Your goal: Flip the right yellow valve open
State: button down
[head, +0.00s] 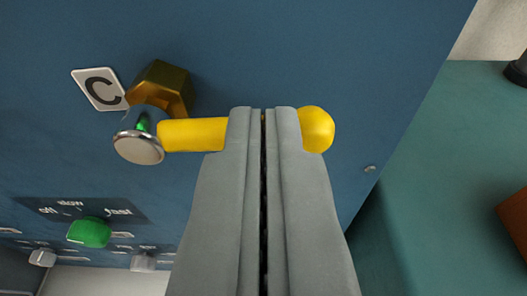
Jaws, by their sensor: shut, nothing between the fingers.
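A yellow valve handle (192,134) sticks out to the right from a metal valve stem (138,148) on a brass hex fitting (165,86). It lies roughly level across the blue panel and ends in a round yellow knob (317,129). My gripper (263,112) is shut, its two grey fingers side by side with only a thin dark gap. The fingertips overlap the handle in the picture and hide its middle. I cannot tell whether they touch it. No second yellow valve is in view.
The blue panel (330,50) carries a label "C" (100,89), a green knob (89,232) marked off, slow and fast, and small grey knobs (143,262) at the lower left. A small screw (370,169) sits near its right edge. A teal surface (450,170) lies beyond.

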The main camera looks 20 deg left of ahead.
jog(key=shift+d+f+m, duration=0.1)
jog(key=shift+f+m, duration=0.25)
jog(key=shift+m, duration=0.25)
notch_tip(320, 180, down, 6)
jog(key=a+m+y, duration=0.2)
jog(key=m+y, duration=0.1)
jog(key=m, duration=0.9)
jog(key=shift+s+a+m+t, duration=0.3)
jog(key=shift+s+a, duration=0.05)
jog(key=shift+s, duration=0.05)
jog(key=shift+f, duration=0.1)
jog(key=w+d+r+v, duration=0.1)
jog(key=d+v, duration=0.1)
jog(key=v, duration=1)
jog(key=shift+d, duration=0.45)
jog(key=shift+s, duration=0.15)
